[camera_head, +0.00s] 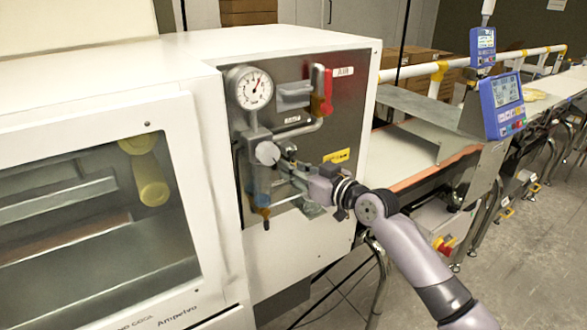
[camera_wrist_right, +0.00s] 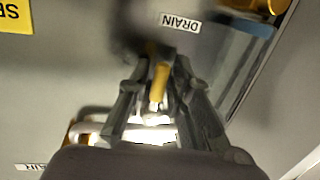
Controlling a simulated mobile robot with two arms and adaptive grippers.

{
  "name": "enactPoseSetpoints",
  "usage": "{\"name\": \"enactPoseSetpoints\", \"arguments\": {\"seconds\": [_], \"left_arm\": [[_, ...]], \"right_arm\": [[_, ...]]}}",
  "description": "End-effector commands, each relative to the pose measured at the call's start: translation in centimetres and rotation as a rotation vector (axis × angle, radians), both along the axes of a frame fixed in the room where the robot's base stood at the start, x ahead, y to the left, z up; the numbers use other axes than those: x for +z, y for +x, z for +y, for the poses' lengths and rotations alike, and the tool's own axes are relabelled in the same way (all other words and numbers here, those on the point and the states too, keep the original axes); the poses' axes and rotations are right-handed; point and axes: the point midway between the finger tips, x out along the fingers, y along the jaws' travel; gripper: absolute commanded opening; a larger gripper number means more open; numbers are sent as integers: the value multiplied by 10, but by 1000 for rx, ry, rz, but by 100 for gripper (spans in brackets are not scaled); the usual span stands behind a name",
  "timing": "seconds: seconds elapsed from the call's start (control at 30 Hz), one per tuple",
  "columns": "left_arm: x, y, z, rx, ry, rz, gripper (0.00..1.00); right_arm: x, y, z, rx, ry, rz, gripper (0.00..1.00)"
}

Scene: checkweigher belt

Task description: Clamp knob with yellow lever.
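In the right wrist view a short yellow lever (camera_wrist_right: 157,82) sits between the two fingers of my right gripper (camera_wrist_right: 160,75), below an upside-down DRAIN label. A dark, blurred part, which may be its knob, lies at the fingertips. I cannot tell whether the fingers press on it or stand around it. In the head view my right gripper (camera_head: 286,164) reaches from the right to the front of the air panel, beside the filter bowl (camera_head: 262,184). There the gripper appears to hide the yellow lever. My left gripper is not in view.
A pressure gauge (camera_head: 250,88), a red handle (camera_head: 321,92) and a grey pipe sit on the panel above my gripper. A yellow label (camera_head: 337,156) is beside it. The white machine cabinet (camera_head: 115,75) fills the left. A conveyor (camera_head: 430,150) with blue displays (camera_head: 503,104) runs along the right.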

Motion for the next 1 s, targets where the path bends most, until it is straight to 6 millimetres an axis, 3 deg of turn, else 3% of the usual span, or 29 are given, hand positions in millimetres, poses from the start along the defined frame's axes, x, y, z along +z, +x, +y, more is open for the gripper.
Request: {"name": "enactPoseSetpoints", "arguments": {"seconds": [0.27, 0.7, 1.0], "left_arm": [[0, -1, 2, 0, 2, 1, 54], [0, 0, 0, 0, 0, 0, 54], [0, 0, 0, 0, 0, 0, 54]], "right_arm": [[1, -8, -11, -2, -1, -2, 20], [6, -67, -73, -1, -3, 0, 20], [8, -81, -88, 0, 0, 0, 20]]}}
